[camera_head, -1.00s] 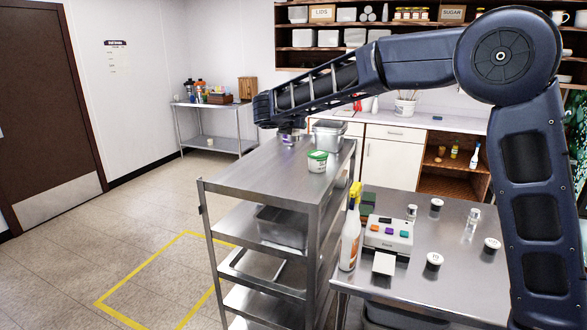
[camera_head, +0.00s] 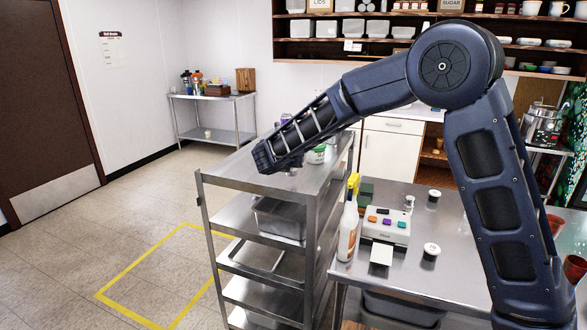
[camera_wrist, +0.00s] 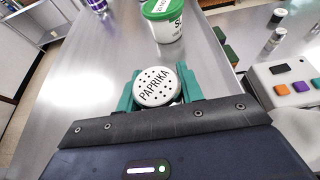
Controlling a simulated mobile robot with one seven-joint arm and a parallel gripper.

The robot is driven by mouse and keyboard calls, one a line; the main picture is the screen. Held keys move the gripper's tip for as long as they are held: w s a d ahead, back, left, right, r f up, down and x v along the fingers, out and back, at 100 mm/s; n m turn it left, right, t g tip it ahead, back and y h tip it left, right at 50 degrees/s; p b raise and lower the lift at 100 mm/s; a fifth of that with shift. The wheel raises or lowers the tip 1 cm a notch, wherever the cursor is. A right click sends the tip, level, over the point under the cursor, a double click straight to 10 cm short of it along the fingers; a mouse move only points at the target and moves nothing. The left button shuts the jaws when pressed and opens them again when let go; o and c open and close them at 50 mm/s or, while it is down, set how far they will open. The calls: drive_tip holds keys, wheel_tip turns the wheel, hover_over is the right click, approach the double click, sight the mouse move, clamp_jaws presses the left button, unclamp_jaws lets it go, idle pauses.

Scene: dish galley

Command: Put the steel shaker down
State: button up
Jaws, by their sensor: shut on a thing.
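My gripper (camera_wrist: 157,92) has green fingers closed on both sides of a round shaker (camera_wrist: 157,86), whose pale perforated top reads PAPRIKA. The shaker's top faces the wrist camera; its body and base are hidden below. In the head view my gripper (camera_head: 287,168) is over the near part of the steel cart's top shelf (camera_head: 232,174); my wrist hides most of the shaker there. I cannot tell whether the shaker touches the shelf.
A white tub with a green lid (camera_head: 317,154) stands farther back on the shelf, and a purple-marked container (camera_wrist: 97,5) is behind. Right of the cart, a steel table (camera_head: 400,272) holds a spray bottle (camera_head: 348,230), a button device (camera_head: 386,228) and jars.

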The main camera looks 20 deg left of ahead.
drive_tip(key=shift+f, duration=1.65)
drive_tip(key=shift+f, duration=0.1)
drive_tip(key=o, duration=1)
drive_tip(key=shift+o, duration=0.2)
drive_tip(key=shift+s+r, duration=0.25)
drive_tip(key=shift+s, duration=0.05)
drive_tip(key=v, duration=1.1)
drive_tip(key=shift+s, duration=0.2)
drive_tip(key=shift+r, duration=0.1)
